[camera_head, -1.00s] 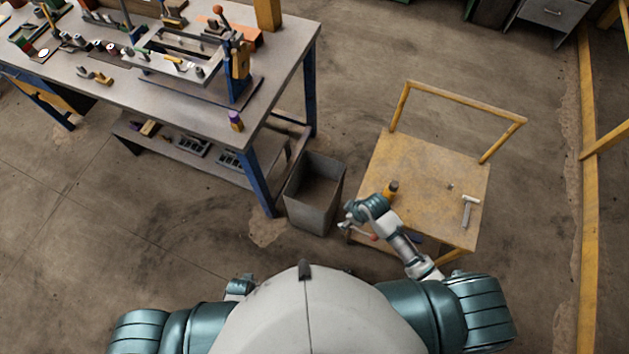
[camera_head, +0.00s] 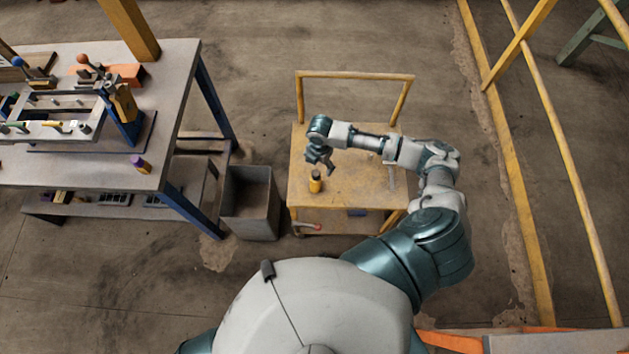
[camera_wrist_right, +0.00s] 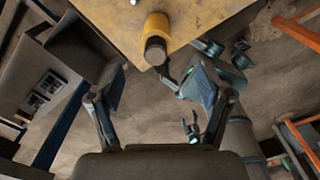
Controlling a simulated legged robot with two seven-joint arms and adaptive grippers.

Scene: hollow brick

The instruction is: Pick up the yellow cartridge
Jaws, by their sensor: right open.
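The yellow cartridge (camera_head: 316,183) stands upright near the left front part of the cart's top, with a dark cap upward. In the right wrist view the cartridge (camera_wrist_right: 157,28) shows at the top, ahead of the fingers. My right gripper (camera_head: 320,163) is open and empty, just above and beyond the cartridge in the head view. Its two fingers (camera_wrist_right: 158,88) are spread wide and nothing is between them. My left gripper is hidden in the head view; a small claw shape (camera_wrist_right: 190,127) in the wrist view may be it, too small to judge.
The yellow cart (camera_head: 350,205) has a raised handle (camera_head: 355,76) at its back. A grey bin (camera_head: 251,205) stands left of the cart. The workbench (camera_head: 175,90) holds fixtures and a purple-topped cartridge (camera_head: 140,164).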

